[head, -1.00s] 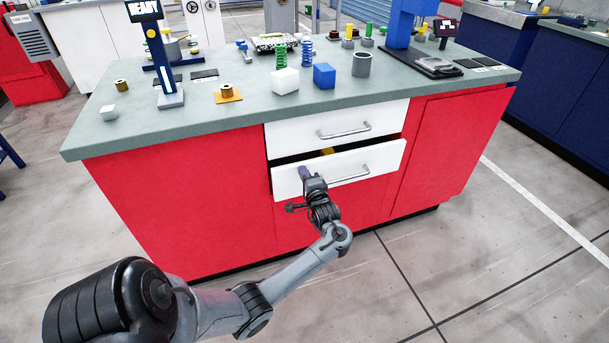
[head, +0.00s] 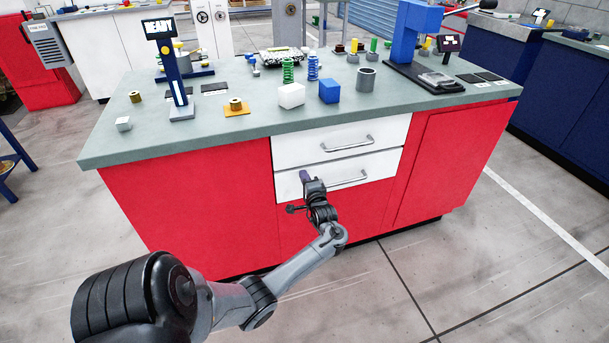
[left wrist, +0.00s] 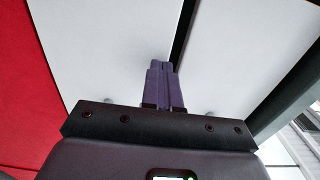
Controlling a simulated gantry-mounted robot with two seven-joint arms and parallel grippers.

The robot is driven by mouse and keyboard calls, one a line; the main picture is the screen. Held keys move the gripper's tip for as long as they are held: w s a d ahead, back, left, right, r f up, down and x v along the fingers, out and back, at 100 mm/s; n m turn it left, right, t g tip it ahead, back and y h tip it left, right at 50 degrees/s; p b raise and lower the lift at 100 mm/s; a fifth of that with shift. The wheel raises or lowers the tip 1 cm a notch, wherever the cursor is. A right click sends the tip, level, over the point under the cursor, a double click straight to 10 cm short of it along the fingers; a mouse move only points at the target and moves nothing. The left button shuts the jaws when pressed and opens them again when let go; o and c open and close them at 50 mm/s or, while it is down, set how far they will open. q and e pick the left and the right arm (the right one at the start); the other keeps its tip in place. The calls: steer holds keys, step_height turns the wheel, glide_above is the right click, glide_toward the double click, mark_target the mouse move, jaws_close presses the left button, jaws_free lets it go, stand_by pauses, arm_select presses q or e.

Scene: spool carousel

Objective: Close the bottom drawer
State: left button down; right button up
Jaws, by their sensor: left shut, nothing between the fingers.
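The bottom drawer (head: 360,166) is the lower of two white drawers in the red cabinet. In the head view its front stands nearly in line with the top drawer (head: 300,149), with only a thin dark line between them. My left gripper (head: 306,176) is shut and empty, its fingertips at the left part of the bottom drawer's front, left of its metal handle (head: 348,179). In the left wrist view the closed purple fingers (left wrist: 163,66) point at the white drawer front (left wrist: 105,45), beside a narrow dark gap. Exact contact is hidden. My right gripper is not in view.
The grey-green countertop (head: 215,133) above holds a white block (head: 291,95), a blue block (head: 329,91), a grey cup (head: 366,79) and a blue press (head: 412,40). A red cabinet door (head: 450,160) stands right of the drawers. The floor in front is clear.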

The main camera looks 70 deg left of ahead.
arm_select(q)
steer(key=d+p, duration=0.6)
steer(key=d, duration=0.8)
steer(key=s+m+t+p, duration=0.1)
steer(key=s+m+p, duration=0.1)
steer(key=s+p, duration=0.3)
steer(key=w+d+r+m+t+h+p, duration=0.1)
steer(key=d+r+t+h+p, duration=0.3)
steer(key=d, duration=0.7)
steer(key=w+d+r+m+t+h+p, duration=0.1)
steer(key=d+r+h+p, duration=0.1)
steer(key=d+h, duration=0.65)
steer(key=w+d+r+m+t+h+p, duration=0.1)
steer(key=d+r+m+t+h+p, duration=0.15)
steer(key=d, duration=1.05)
steer(key=s+d+r+n+g+h, duration=0.35)
steer(key=s+d+r+g, duration=0.2)
steer(key=s+d, duration=0.3)
step_height(320, 180, up, 38)
steer(key=t+p, duration=0.1)
steer(key=p, duration=3.7)
steer(key=shift+w+d+n, duration=0.15)
steer(key=shift+w+n, duration=0.15)
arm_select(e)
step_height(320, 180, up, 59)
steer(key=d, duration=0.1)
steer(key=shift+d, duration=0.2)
